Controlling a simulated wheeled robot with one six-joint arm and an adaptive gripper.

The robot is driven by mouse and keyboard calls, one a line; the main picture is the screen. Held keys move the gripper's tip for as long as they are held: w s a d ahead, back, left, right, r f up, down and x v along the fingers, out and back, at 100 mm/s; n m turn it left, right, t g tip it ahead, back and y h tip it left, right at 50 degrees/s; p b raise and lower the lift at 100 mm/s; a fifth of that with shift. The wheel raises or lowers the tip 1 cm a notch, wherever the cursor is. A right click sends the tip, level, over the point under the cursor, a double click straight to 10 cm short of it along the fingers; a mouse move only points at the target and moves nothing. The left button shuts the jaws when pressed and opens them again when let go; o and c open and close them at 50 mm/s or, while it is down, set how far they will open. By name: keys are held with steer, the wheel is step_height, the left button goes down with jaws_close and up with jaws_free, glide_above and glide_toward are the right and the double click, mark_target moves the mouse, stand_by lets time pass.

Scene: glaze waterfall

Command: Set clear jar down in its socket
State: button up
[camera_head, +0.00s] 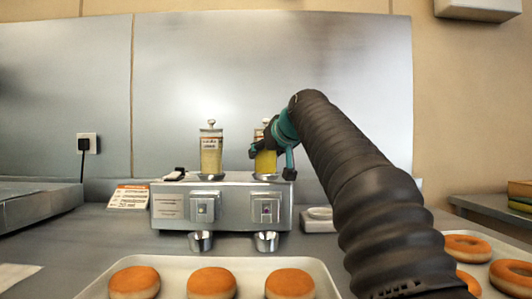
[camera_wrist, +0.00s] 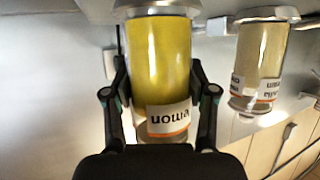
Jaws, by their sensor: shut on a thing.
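The clear jar with yellow contents (camera_head: 264,164) stands upright over the right side of the steel machine (camera_head: 224,180). In the wrist view the yellow jar (camera_wrist: 158,60) appears upside down, with a label ending in "mon". My gripper (camera_head: 271,157) is shut on this jar. One finger shows on each side of it in the wrist view (camera_wrist: 160,95). The jar's lower end is at a metal socket ring (camera_wrist: 155,10); I cannot tell whether it is fully seated. Part of the jar is hidden by my gripper in the head view.
A second jar with pale contents (camera_head: 211,152) stands in the left socket, close beside the held one. Two metal cups (camera_head: 201,241) sit below the machine's front. A tray of doughnuts (camera_head: 180,265) lies in front. A small sign (camera_head: 129,196) stands at left.

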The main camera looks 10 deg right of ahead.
steer(key=o, duration=1.6)
steer(key=shift+s, duration=0.1)
steer(key=v, duration=1.2)
